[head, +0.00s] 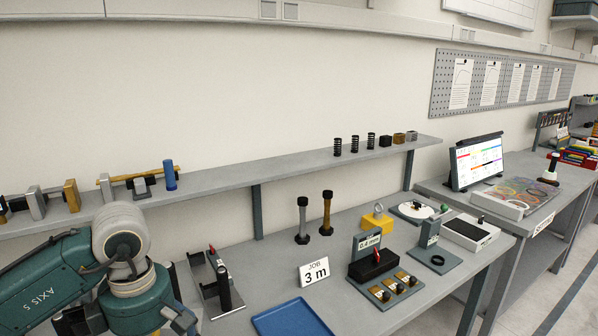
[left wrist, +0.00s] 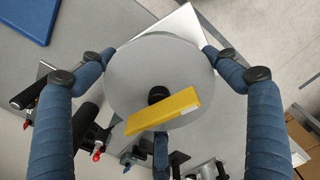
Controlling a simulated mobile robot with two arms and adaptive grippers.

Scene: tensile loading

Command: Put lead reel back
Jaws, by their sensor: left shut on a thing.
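A grey disc-shaped reel (left wrist: 135,70) with a black hub and a yellow label (left wrist: 165,110) fills the middle of the left wrist view. My left gripper (left wrist: 158,82) has its blue fingers around the reel's rim and is shut on it. In the head view my left arm comes in at the lower left, its wrist by the bench's left part. The reel cannot be made out clearly there; its underside is hidden in the wrist view. My right gripper is in neither view.
A black and grey stand with a red-tipped part (head: 213,275) is close to my left wrist. A blue tray (head: 292,320) lies at the bench's front, beside a "JOB 3 m" card (head: 315,271). A wall shelf (head: 225,182) holds blocks and springs; its middle is bare.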

